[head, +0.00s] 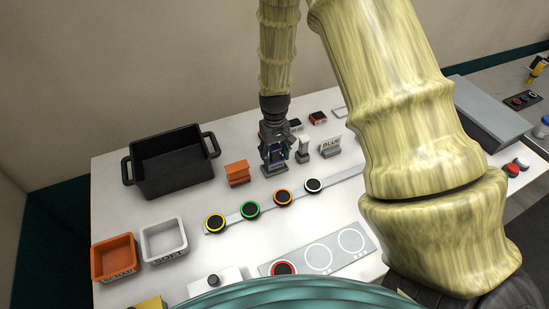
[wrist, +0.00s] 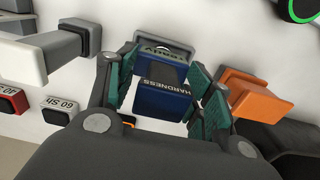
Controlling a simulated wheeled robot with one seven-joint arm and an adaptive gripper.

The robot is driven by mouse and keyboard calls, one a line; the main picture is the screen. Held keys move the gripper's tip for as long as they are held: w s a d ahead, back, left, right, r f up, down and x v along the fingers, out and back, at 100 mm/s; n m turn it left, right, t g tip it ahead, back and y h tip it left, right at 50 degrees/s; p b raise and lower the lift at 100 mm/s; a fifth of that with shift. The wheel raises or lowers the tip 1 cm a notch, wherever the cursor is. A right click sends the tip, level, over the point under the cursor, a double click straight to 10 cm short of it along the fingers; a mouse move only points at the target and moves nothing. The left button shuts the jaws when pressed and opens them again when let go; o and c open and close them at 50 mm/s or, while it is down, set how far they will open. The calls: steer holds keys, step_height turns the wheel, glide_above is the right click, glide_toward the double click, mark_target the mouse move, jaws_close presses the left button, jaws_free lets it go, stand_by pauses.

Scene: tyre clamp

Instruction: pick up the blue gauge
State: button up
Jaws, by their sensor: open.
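The blue gauge (wrist: 163,100), a blue block marked HARDNESS, sits between the two fingers of my gripper (wrist: 164,84) in the wrist view. The teal finger pads stand on both sides of it, with visible gaps, so the jaws are open around it.
An orange block (head: 237,172) stands left of my gripper; it also shows close beside the right finger in the wrist view (wrist: 258,102). A black bin (head: 175,165) is further left.

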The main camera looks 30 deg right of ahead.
jaws_close()
steer(key=shift+r, duration=0.1)
stand_by(0.3)
steer(key=shift+w+r+b, duration=0.1)
steer(key=shift+r+b, duration=0.8)
steer(key=shift+r, duration=0.2)
steer(key=s+a+r+b, duration=0.1)
steer(key=s+a+b, duration=0.1)
steer(key=s, duration=0.5)
steer(key=s+a+r+b, duration=0.1)
steer(key=s+a+b, duration=0.2)
steer(key=s, duration=0.5)
steer(key=shift+s+r+b, duration=0.2)
steer(key=shift+r+b, duration=0.15)
steer(key=shift+b, duration=0.1)
